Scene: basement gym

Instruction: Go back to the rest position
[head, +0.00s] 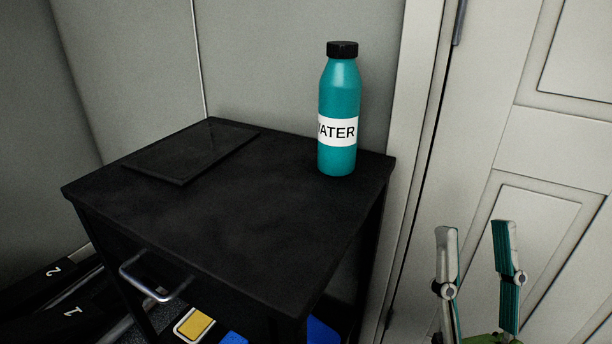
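My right gripper (478,255) is at the lower right of the head view, in front of the white door. Its two fingers point up and stand apart with nothing between them. It is to the right of the black table and apart from it. My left gripper is not in the head view. A teal water bottle (338,101) with a black cap and a white label stands upright at the table's back right corner, apart from the gripper.
The black table (250,221) bears a flat dark tray (191,150) and has a metal handle (147,283) at its front. Yellow and blue items (194,325) lie below. Numbered black objects (52,290) are at lower left. A panelled white door (553,135) closes the right side.

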